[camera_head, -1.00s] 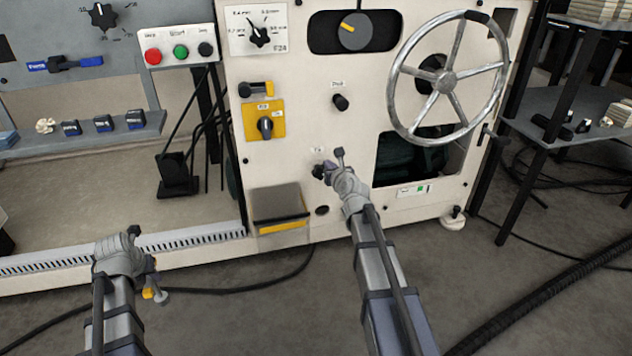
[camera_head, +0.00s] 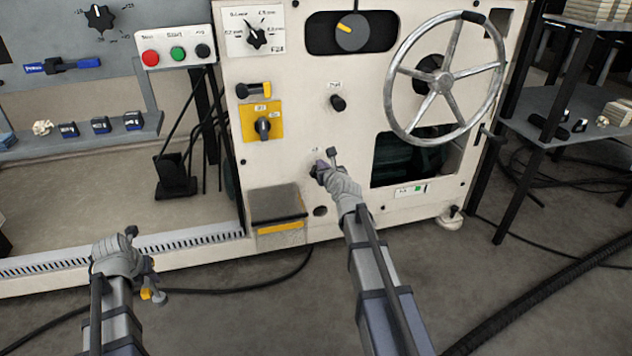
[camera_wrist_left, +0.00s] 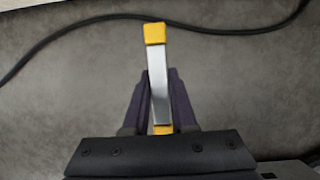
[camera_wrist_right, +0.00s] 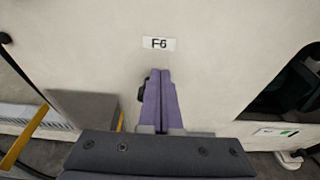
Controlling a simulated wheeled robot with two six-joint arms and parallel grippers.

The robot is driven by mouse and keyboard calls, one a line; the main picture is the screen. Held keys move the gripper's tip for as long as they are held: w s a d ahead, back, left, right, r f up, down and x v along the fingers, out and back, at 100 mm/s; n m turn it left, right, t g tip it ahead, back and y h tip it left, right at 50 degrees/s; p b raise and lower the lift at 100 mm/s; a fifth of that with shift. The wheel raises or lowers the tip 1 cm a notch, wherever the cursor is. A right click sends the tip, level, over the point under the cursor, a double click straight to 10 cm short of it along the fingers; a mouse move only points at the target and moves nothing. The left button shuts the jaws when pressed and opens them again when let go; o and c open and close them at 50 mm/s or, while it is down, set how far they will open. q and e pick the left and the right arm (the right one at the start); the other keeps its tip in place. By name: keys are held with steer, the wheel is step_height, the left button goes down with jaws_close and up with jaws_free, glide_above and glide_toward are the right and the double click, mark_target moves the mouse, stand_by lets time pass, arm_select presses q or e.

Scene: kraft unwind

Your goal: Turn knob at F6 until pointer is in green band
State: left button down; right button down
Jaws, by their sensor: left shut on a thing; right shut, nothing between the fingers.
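The F6 label (camera_wrist_right: 158,44) is on the cream machine panel in the right wrist view. Below it, a dark knob (camera_wrist_right: 141,92) shows only as a sliver left of my fingers; the rest is hidden. My right gripper (camera_wrist_right: 158,74) is shut and empty, in front of the knob; I cannot tell whether it touches. In the head view the right gripper (camera_head: 322,168) is low on the panel. A white plate with a green patch (camera_head: 411,190) lies to its right; no pointer can be made out. My left gripper (camera_wrist_left: 153,85) is shut on a silver bar with yellow ends (camera_wrist_left: 159,72), above the floor.
A large handwheel (camera_head: 442,80) stands out at upper right of the panel. A yellow switch (camera_head: 262,121), another black knob (camera_head: 337,102) and a grey box (camera_head: 277,203) are near the right arm. A cable (camera_head: 230,291) crosses the otherwise open floor at front left.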

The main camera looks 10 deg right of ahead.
steer(key=shift+a, duration=0.25)
steer(key=shift+a, duration=0.4)
steer(key=shift+a+f, duration=0.2)
steer(key=shift+a, duration=0.2)
stand_by(0.4)
steer(key=shift+a+r, duration=0.15)
steer(key=shift+r, duration=0.25)
steer(key=shift+s, duration=0.1)
steer(key=s, duration=0.6)
